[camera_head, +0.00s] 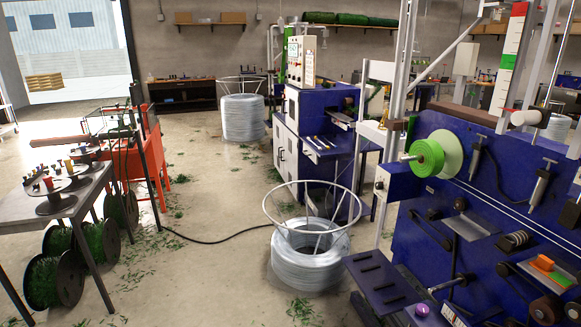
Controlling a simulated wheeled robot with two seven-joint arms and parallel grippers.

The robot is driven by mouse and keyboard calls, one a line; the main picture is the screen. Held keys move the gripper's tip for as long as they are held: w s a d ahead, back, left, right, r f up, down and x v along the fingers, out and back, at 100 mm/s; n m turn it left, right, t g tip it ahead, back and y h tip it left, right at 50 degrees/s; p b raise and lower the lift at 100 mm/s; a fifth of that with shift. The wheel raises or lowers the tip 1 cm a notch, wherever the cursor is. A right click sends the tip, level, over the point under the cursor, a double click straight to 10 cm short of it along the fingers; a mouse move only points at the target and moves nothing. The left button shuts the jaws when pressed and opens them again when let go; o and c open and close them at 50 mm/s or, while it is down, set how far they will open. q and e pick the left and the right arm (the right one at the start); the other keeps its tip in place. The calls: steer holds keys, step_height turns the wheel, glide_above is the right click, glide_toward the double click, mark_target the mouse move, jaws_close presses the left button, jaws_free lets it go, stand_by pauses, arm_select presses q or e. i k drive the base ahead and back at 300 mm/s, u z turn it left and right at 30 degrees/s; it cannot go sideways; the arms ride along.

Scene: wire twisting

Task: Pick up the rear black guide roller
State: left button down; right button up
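Neither of my grippers shows in the head view. Several dark, roller-like parts sit on the blue machine panel (410,232) at the right. One is a ribbed black cylinder (514,241), and a smaller black one (504,269) is just below it. Another black rounded part (546,310) is near the bottom right edge, and a small black one (433,214) is below the green reel (427,158). I cannot tell which of these is the rear guide roller. Black round stands with small parts also sit on the grey table (25,207) at the left.
A wire coil (310,268) with a white ring frame stands on the floor in front of the blue machine. A dark slotted shelf (385,285) juts out beside it. Green-wound spools (42,282) lie under the left table. The floor between is open, with a black cable (215,241) across it.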

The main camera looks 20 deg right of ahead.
mark_target(520, 237)
steer(key=z, duration=0.3)
steer(key=i, duration=1.95)
steer(key=z, duration=1.85)
steer(key=i, duration=0.95)
steer(key=z, duration=1)
